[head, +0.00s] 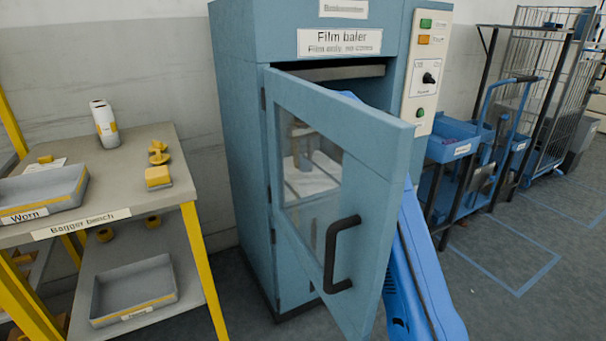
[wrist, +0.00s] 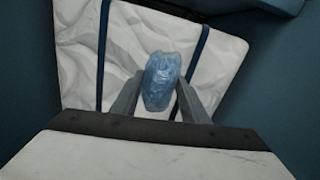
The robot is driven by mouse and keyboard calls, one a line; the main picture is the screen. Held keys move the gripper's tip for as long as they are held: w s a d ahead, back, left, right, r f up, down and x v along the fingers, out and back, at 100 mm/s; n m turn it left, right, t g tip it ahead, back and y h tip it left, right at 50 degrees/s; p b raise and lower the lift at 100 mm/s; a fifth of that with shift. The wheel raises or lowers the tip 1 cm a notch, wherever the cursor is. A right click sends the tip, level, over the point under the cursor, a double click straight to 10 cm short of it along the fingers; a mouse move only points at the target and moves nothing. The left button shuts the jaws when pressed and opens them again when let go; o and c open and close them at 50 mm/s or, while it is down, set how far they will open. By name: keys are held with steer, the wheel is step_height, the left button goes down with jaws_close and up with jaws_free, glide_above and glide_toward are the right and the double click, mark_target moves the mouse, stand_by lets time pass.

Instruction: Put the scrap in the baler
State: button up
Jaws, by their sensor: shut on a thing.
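In the wrist view my gripper (wrist: 160,84) is shut on a crumpled, translucent blue film scrap (wrist: 161,66), one finger on each side. The scrap is held over white crumpled film (wrist: 225,62) crossed by two dark blue straps, inside the baler. Whether it touches that film I cannot tell. In the head view the blue-green film baler (head: 236,150) has its door (head: 376,165) swung open. My blue arm passes behind the door into the chamber. Part of the gripper and the white film (head: 312,184) show through the door's window; the scrap is not clear there.
The door's black handle (head: 336,256) juts toward me. A bagger bench (head: 110,165) with a grey tray (head: 52,205) marked "Worn" stands at the left. The baler's control panel (head: 428,75) is at its right, and blue carts (head: 455,185) stand beyond. Floor is clear at the right.

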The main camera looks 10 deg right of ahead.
steer(key=shift+f, duration=2.8)
steer(key=shift+w+f, duration=0.15)
steer(key=shift+f, duration=0.2)
steer(key=shift+f, duration=0.1)
steer(key=o, duration=1.1)
step_height(320, 180, up, 8)
steer(key=shift+a+f, duration=0.1)
steer(key=shift+f, duration=0.05)
